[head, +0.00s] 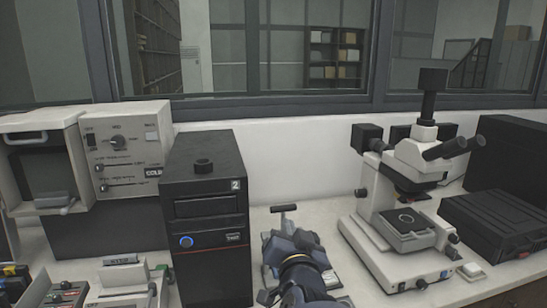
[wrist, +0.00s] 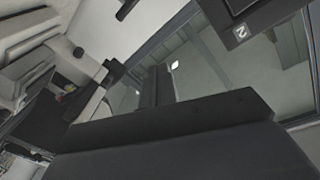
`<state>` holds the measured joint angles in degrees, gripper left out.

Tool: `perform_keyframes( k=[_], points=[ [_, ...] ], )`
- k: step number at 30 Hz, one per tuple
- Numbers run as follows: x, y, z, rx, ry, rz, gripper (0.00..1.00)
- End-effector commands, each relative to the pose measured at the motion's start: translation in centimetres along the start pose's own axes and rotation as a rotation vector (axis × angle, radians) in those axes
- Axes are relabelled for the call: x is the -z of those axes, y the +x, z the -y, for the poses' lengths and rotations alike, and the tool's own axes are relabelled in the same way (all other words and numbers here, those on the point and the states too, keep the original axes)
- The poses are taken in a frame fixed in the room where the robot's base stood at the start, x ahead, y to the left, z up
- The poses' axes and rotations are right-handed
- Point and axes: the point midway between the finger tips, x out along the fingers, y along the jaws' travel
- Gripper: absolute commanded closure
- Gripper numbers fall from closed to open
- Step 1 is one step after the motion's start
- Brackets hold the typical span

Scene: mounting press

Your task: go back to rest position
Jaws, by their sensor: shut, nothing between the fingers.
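In the head view my arm rises from the bottom edge, just right of a black tower unit (head: 205,220) marked "2". My gripper's fingers cannot be made out clearly there. In the wrist view my gripper (wrist: 163,72) shows as a broad dark body with narrow dark fingers together in the middle. Nothing is between them, and they touch nothing that I can see. The tower's "2" corner (wrist: 240,30) shows at the top right of the tilted wrist view.
A microscope (head: 405,165) stands right of my arm, with a black case (head: 495,220) beyond it. A T-shaped handle (head: 284,208) rises just behind my arm. A cream control box (head: 120,150) stands at the left. Windows line the back wall.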

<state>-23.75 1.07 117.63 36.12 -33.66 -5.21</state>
Motion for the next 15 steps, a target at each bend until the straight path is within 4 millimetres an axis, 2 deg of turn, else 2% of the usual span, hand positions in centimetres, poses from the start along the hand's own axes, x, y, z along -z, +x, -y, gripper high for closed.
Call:
perform_keyframes(
  k=[3,15],
  points=[
    [0.7,-0.5,2.4,0.059,-0.041,0.055,1.0],
    [1.5,-3.2,8.3,0.229,-0.204,0.235,1.0]
  ],
)
